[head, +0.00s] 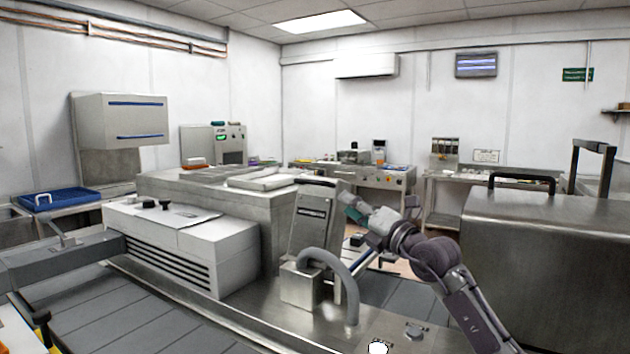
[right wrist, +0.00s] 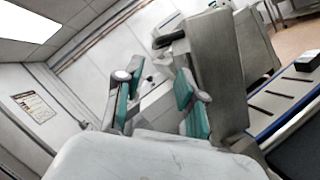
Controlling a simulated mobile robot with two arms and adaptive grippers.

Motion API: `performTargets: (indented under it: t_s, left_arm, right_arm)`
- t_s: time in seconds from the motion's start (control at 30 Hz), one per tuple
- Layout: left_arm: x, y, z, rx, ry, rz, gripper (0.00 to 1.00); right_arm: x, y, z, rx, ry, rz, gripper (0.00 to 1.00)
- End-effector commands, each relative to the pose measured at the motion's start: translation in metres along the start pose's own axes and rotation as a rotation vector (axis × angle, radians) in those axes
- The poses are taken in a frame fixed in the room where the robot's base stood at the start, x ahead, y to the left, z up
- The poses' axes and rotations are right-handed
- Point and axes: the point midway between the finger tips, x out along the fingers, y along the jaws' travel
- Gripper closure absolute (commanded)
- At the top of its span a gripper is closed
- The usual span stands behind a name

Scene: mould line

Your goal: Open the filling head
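The likely filling head is a grey metal box with a slanted front panel (head: 312,222), standing in the middle of the line above a thick grey hose. A dark bar runs along its top edge. In the right wrist view a tall grey metal body (right wrist: 218,68), probably the same unit, has a dark handle (right wrist: 171,39) sticking out at its upper left. My right gripper (head: 352,207) is just right of the slanted box in the head view. In the right wrist view its teal-padded fingers (right wrist: 160,92) are apart with nothing between them. My left gripper is not in view.
A white slatted housing (head: 180,245) stands left of the box. The grey hose (head: 340,268) curves below it. A large steel cabinet with a black handle (head: 540,260) stands at the right. Benches with equipment (head: 362,172) line the back wall.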

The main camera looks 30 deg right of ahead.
Motion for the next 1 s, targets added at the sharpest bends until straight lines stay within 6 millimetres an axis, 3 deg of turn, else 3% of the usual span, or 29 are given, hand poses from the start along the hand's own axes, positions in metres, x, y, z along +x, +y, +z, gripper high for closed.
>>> performTargets:
  t_s: [0.2, 0.6, 0.8, 1.0]
  left_arm:
    - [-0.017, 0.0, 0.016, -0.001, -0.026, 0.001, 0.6]
    - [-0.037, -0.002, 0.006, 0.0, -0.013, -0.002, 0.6]
    - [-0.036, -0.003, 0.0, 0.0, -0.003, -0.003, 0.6]
    - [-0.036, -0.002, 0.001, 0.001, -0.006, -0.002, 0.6]
  right_arm:
    - [0.031, 0.005, 0.003, 0.003, 0.0, 0.001, 0.61]
    - [0.113, 0.003, 0.001, 0.004, -0.001, 0.001, 0.61]
    - [0.131, 0.001, 0.0, 0.003, -0.001, 0.001, 0.61]
    - [0.136, 0.0, 0.0, 0.0, 0.0, 0.0, 0.61]
